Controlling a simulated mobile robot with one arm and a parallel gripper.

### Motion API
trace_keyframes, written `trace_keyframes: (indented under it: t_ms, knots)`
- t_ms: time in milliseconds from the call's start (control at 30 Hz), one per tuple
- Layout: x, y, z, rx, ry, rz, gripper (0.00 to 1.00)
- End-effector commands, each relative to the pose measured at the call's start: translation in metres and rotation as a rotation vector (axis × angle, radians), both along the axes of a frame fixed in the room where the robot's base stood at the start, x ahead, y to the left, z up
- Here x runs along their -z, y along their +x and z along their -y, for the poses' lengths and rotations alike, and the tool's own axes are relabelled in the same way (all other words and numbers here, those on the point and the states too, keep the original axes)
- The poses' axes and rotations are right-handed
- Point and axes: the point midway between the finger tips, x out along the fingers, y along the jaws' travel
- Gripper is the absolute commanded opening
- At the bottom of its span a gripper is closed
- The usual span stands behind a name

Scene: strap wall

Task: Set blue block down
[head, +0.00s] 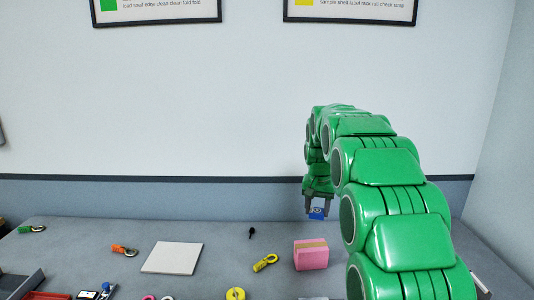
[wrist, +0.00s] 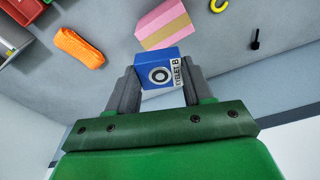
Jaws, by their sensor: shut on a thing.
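The blue block (head: 317,214) is between the fingers of my gripper (head: 318,204), over the back part of the grey table. In the wrist view, my gripper (wrist: 160,88) is shut on the blue block (wrist: 160,60), one finger on each side. That face carries a white label with a ring and the text "EYELET B". In the head view only a small part of the block shows below the fingers. I cannot tell whether its underside touches the table (head: 215,235).
A pink block with a tan band (head: 311,255) stands in front of my gripper. An orange bundle (wrist: 80,47) shows in the wrist view. The wall closes the back.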

Motion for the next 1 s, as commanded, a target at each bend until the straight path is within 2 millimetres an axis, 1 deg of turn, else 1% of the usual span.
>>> trace_keyframes:
  t_ms: [33, 133, 333, 467, 500, 700, 833, 1000]
  knots:
    - [0.011, -0.004, 0.005, -0.010, 0.000, -0.007, 0.08]
    - [0.033, -0.008, 0.014, -0.038, -0.002, -0.008, 0.08]
    - [0.080, -0.024, 0.032, -0.102, -0.003, -0.010, 0.08]
    - [0.109, -0.038, 0.042, -0.144, -0.003, -0.009, 0.08]
    - [0.119, -0.044, 0.045, -0.156, -0.003, -0.012, 0.08]
    - [0.158, -0.068, 0.056, -0.220, -0.001, -0.009, 0.08]
    - [0.177, -0.082, 0.060, -0.251, 0.001, -0.008, 0.08]
    - [0.188, -0.091, 0.062, -0.275, 0.001, -0.003, 0.08]
